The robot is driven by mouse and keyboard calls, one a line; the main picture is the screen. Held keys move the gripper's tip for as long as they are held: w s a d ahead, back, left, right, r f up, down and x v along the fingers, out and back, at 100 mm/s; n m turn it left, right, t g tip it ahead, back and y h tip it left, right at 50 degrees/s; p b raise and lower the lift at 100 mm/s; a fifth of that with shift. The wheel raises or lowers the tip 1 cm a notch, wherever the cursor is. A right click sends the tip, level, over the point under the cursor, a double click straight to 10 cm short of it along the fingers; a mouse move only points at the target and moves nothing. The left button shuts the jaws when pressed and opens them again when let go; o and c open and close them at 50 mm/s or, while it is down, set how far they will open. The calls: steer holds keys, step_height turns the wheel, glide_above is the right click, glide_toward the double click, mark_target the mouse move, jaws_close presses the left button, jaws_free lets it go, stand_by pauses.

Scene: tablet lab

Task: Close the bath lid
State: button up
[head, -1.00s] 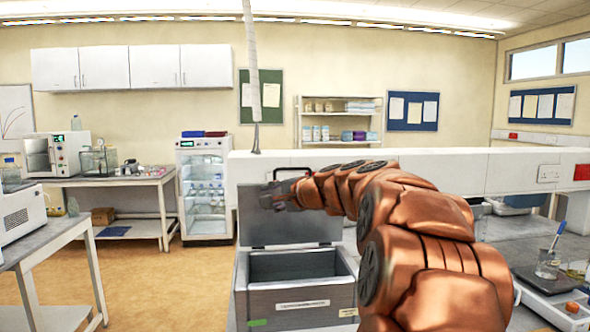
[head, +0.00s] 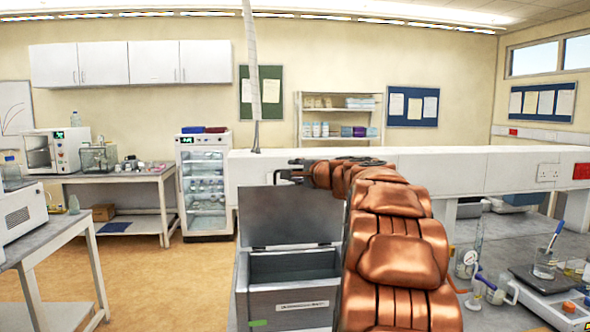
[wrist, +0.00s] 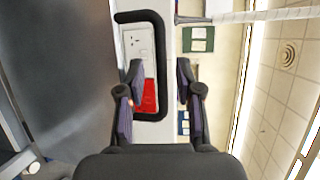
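The bath (head: 290,300) is a grey metal box with an open top at the lower centre of the head view. Its lid (head: 290,217) stands upright at the back edge, so the bath is open. In the wrist view the lid (wrist: 60,70) fills the left side, and its black bracket handle (wrist: 160,50) projects from the edge. My gripper (head: 292,172) is at the lid's top edge. In the wrist view my gripper (wrist: 159,75) is open, with the handle's long bar showing between the two fingers. I cannot tell how deep the bar sits, or whether a finger touches it.
A white bench ledge (head: 480,170) runs behind the bath. Glassware and a balance (head: 550,295) stand on the bench at right. A side table (head: 60,240) is at left, with open floor (head: 150,280) between it and the bath.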

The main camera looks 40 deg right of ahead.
steer(key=shift+w, duration=0.25)
steer(key=shift+c, duration=0.3)
jaws_close()
